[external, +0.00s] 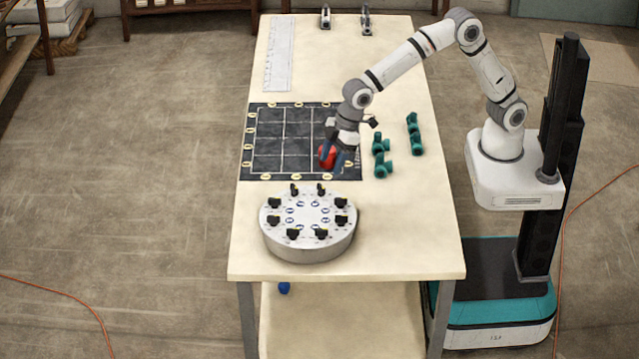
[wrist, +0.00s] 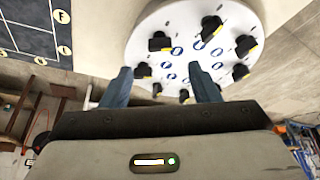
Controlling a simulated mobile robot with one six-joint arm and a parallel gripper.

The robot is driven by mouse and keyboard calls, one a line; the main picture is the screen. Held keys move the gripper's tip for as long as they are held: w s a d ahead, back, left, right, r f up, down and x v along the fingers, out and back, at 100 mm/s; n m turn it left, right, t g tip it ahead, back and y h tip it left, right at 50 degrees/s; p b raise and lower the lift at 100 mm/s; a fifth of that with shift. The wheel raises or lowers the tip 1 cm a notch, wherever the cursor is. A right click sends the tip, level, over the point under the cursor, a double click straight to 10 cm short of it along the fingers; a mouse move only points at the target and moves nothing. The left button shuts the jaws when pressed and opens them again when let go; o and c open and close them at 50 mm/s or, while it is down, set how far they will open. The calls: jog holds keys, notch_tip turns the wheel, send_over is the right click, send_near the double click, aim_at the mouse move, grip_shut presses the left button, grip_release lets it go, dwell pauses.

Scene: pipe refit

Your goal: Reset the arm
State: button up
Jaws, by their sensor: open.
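My gripper (external: 336,163) is over the right part of the dark grid mat (external: 268,117), pointing down. A red thing (external: 327,155) shows beside its fingers in the external view; I cannot tell whether it touches them or lies on the mat. In the wrist view my gripper (wrist: 163,76) has its two blue-grey fingers apart with nothing visible between them. Teal pipe pieces (external: 382,168) lie on the table just right of the mat. A round pale-grey base (external: 307,248) with black clips stands in front of the mat; it also fills the wrist view's top (wrist: 188,15).
A white ruled strip (external: 281,50) lies at the back left. Two small metal fixtures (external: 366,20) stand at the back edge. A blue thing (external: 284,287) is on the lower shelf.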

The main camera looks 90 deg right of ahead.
jog(key=s+d+r+m, duration=0.1)
jog(key=s+d+r, duration=0.1)
jog(key=s+d, duration=0.35)
jog(key=s+d+r+m+h, duration=0.1)
jog(key=s+d+r, duration=0.25)
jog(key=d, duration=0.25)
jog(key=s+d+r+m, duration=0.1)
jog(key=s+d, duration=0.4)
jog(key=d, duration=0.1)
jog(key=s+d+f+m, duration=0.1)
jog(key=s+d, duration=0.4)
jog(key=s, duration=0.4)
jog(key=s+d+f+m+g+h, duration=0.1)
jog(key=s+d, duration=0.4)
jog(key=s, duration=0.5)
jog(key=shift+m, duration=0.5)
jog(key=shift+w, duration=0.1)
jog(key=shift+c, duration=0.2)
